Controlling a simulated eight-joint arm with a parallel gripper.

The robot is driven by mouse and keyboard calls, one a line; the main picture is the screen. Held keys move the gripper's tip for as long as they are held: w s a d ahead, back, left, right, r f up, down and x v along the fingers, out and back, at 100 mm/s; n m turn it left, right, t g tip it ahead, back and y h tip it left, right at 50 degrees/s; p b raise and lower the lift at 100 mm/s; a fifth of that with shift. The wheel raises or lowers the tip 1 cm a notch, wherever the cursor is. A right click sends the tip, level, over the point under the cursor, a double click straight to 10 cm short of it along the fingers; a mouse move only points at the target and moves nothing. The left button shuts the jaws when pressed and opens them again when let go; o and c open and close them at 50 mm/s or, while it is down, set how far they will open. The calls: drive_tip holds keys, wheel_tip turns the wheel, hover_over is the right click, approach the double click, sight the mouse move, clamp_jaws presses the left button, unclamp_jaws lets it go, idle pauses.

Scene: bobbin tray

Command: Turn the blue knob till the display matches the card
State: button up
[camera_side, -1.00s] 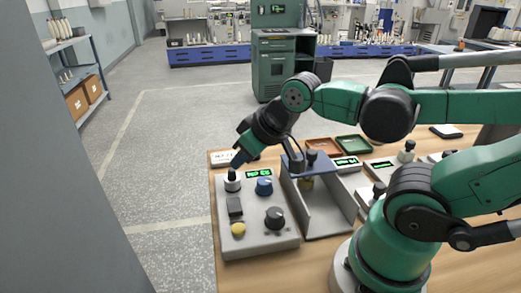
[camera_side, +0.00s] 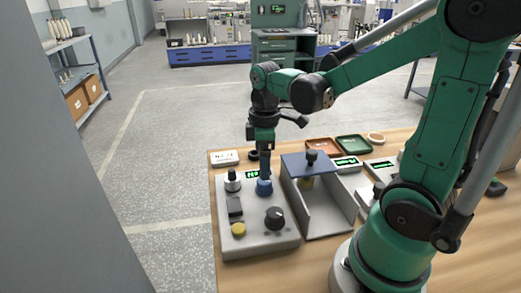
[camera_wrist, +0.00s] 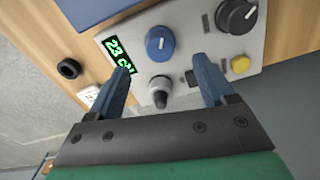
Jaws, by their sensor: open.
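The blue knob (camera_side: 264,188) is on the grey panel (camera_side: 262,243), and it shows clearly in the wrist view (camera_wrist: 160,43) with a pale pointer line. My gripper (camera_side: 264,174) is open, pointing down over the blue knob in the side view. In the wrist view my gripper (camera_wrist: 161,64) has its fingers spread, with the knob just beyond the tips. The green-lit display (camera_wrist: 118,52) appears to read "23 cN"; the left finger is close to its end. The display (camera_side: 252,174) is partly hidden in the side view. A white card (camera_side: 225,157) lies behind the panel, its marks too small to read.
A black-topped silver control (camera_wrist: 160,91) stands between my fingers in the wrist view. The panel also has a black knob (camera_side: 274,217), a yellow button (camera_side: 238,230) and a dark switch (camera_side: 235,206). A blue-topped grey bracket (camera_side: 322,212) stands close on the right.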

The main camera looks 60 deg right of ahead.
sight(264, 185)
drive_tip(key=shift+f, duration=2.7)
clamp_jaws()
